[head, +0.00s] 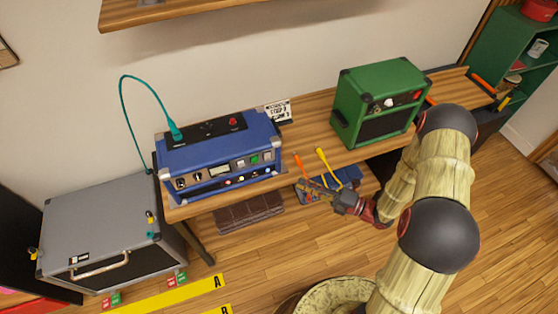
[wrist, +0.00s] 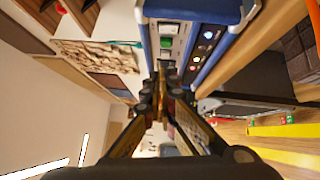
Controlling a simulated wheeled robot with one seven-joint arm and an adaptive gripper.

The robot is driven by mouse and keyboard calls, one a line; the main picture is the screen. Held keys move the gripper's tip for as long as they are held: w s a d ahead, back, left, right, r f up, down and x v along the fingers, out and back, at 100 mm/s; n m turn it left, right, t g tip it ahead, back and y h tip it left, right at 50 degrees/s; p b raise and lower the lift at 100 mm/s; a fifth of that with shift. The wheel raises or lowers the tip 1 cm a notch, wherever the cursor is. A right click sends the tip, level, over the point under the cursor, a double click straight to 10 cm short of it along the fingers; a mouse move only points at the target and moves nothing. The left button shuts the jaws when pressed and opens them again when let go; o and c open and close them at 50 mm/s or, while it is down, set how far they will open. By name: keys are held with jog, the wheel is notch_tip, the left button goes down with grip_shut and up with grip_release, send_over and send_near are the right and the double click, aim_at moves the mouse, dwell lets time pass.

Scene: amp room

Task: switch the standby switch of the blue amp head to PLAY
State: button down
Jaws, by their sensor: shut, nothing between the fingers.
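The blue amp head (head: 220,155) stands on the wooden bench. Its front panel carries dark knobs, a pale panel, a green rocker (head: 254,159) and small coloured lights. The panel also shows in the wrist view, turned on its side, with the green rocker (wrist: 166,43) near the top. The labels are too small to read, so I cannot tell which control is the standby switch or its setting. My gripper (head: 308,187) is shut and empty, in front of the amp and to its right. In the wrist view my fingertips (wrist: 165,78) point toward the panel.
A green amp (head: 382,103) stands further right on the bench (head: 312,118). A teal cable (head: 125,95) runs to the blue amp's top. A grey case (head: 105,225) stands at left. Open floor lies in front.

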dwell(0.4)
jog(key=r+b, duration=0.1)
jog(key=b, duration=0.2)
send_over(274, 163)
jog(key=s, duration=0.4)
jog(key=shift+a+r, duration=0.1)
jog(key=shift+r, duration=0.1)
